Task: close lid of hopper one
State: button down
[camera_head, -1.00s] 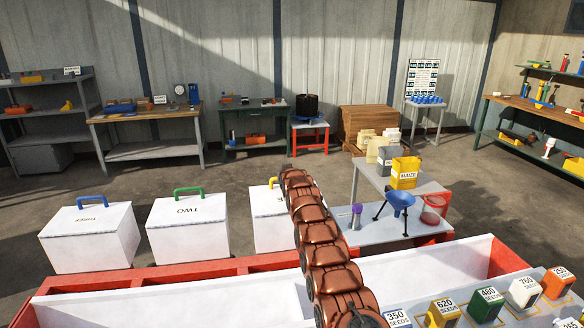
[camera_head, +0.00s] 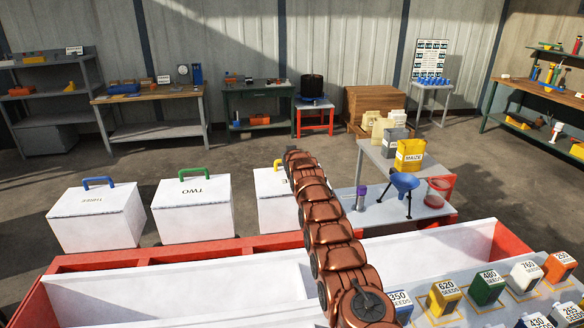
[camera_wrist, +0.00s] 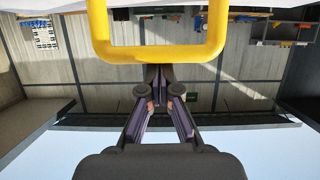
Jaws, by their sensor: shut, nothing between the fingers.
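Hopper one is the white box (camera_head: 271,212) with a yellow handle, at the right of the row of white boxes in the head view. My arm covers its right part. The head view hides my fingers behind the arm.
White boxes two (camera_head: 193,215), with a green handle, and three (camera_head: 95,222), with a blue handle, stand to the left. A red-framed white trough (camera_head: 180,290) lies in front. A grey table (camera_head: 425,208) with a blue funnel (camera_head: 404,181) stands right of my arm.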

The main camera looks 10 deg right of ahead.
jog(key=shift+s, duration=0.3)
